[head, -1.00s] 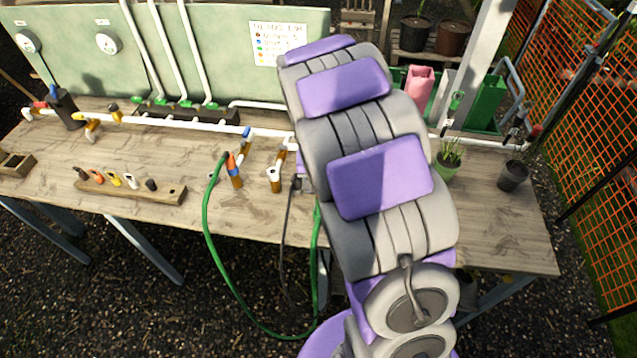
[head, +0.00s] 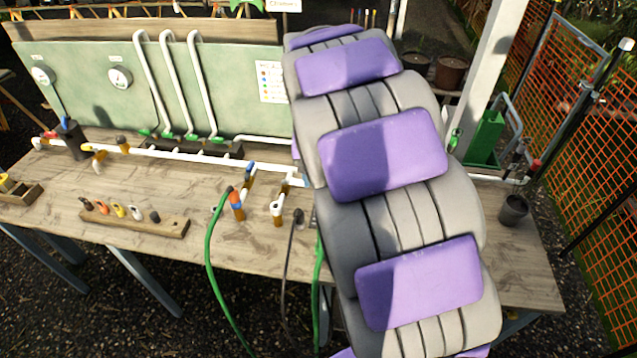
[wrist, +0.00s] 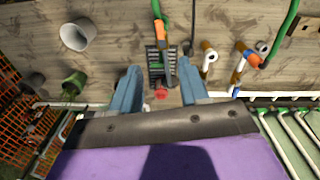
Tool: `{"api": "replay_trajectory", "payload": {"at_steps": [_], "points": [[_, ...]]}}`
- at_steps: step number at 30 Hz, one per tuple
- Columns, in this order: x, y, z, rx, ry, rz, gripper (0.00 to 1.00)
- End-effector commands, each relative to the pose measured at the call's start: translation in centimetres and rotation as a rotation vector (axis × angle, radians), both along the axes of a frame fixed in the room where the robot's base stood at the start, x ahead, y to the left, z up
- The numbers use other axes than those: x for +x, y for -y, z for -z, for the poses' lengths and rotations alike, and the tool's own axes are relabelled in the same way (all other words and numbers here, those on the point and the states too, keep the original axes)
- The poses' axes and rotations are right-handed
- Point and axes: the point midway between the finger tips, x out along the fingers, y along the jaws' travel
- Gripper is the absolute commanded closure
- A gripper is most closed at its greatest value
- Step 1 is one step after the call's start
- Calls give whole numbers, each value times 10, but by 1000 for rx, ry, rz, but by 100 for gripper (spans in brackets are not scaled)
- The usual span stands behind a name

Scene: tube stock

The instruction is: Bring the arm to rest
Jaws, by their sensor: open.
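My gripper (wrist: 157,88) shows in the wrist view with its two blue-grey fingers spread apart and nothing between them. It is above the wooden bench (wrist: 115,50). A dark slotted grate (wrist: 153,62) lies beyond the fingertips in that view, with an orange-ended piece (wrist: 161,33) over it. In the head view my purple and grey arm rises across the right of the middle and hides part of the bench. My gripper is hidden in that view.
The bench (head: 60,190) carries a white pipe (head: 190,155), a wooden block with several fittings (head: 165,227), a green hose (head: 211,260) and a dark pot (head: 514,210). A green panel (head: 85,95) stands behind. Orange mesh fencing (head: 590,130) is at the right.

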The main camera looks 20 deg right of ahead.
Motion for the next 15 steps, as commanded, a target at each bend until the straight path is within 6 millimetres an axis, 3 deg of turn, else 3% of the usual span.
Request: {"api": "replay_trajectory", "payload": {"at_steps": [11,15], "points": [[-2,-1,-1,0,0,-2,55],[-23,-9,-1,3,-12,-23,55]]}}
